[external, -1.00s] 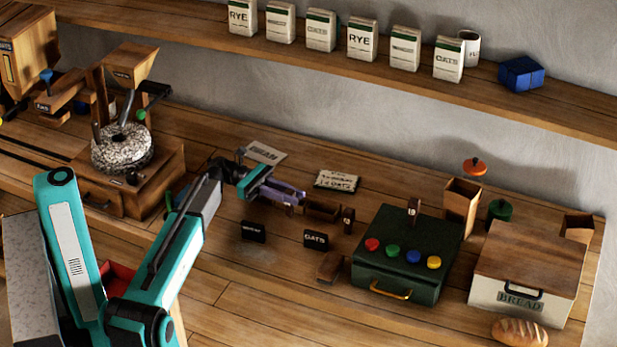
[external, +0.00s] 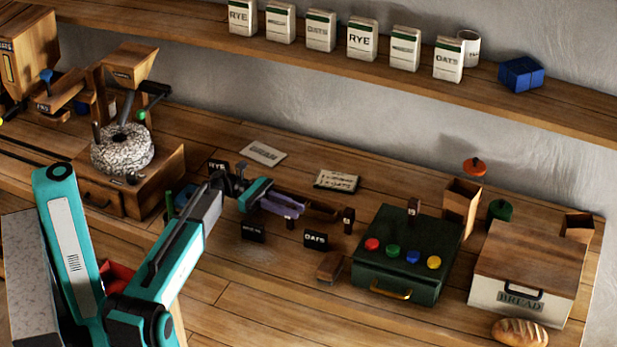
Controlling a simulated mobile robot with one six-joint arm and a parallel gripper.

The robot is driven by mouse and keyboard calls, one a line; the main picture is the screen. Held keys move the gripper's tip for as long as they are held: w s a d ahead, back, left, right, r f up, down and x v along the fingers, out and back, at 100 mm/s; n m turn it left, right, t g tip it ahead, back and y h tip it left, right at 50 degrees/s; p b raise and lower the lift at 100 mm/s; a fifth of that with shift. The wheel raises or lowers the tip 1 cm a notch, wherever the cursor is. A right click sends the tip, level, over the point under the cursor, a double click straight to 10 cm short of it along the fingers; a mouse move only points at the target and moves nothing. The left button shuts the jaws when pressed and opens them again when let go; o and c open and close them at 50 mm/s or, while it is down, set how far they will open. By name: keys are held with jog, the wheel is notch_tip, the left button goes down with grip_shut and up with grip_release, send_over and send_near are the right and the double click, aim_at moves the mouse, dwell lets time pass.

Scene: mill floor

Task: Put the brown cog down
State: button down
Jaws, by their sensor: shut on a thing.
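My gripper (external: 282,204), with purple fingers, is low over the bench in the middle of the external view. It points right, toward a small brown wooden trough (external: 322,211). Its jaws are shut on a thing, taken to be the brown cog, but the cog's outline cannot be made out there. I cannot tell whether the held thing touches the bench or the trough. A small labelled block (external: 348,220) stands at the trough's right end.
Dark label cards, one reading OATS (external: 315,240), stand in front of my gripper. A brown block (external: 330,266) lies beside a green box (external: 398,258) with coloured knobs. A bread bin (external: 525,290) is at right. A millstone (external: 122,150) is at left. Bare bench lies in front.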

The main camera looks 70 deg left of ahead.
jog(key=shift+f, duration=0.2)
jog(key=shift+f, duration=0.15)
jog(key=c, duration=1.6)
grip_release()
jog(key=shift+f+b, duration=0.2)
jog(key=shift+b, duration=0.45)
jog(key=shift+b+v, duration=0.35)
jog(key=shift+v, duration=2.15)
jog(key=shift+r, duration=0.15)
jog(key=shift+c, duration=0.3)
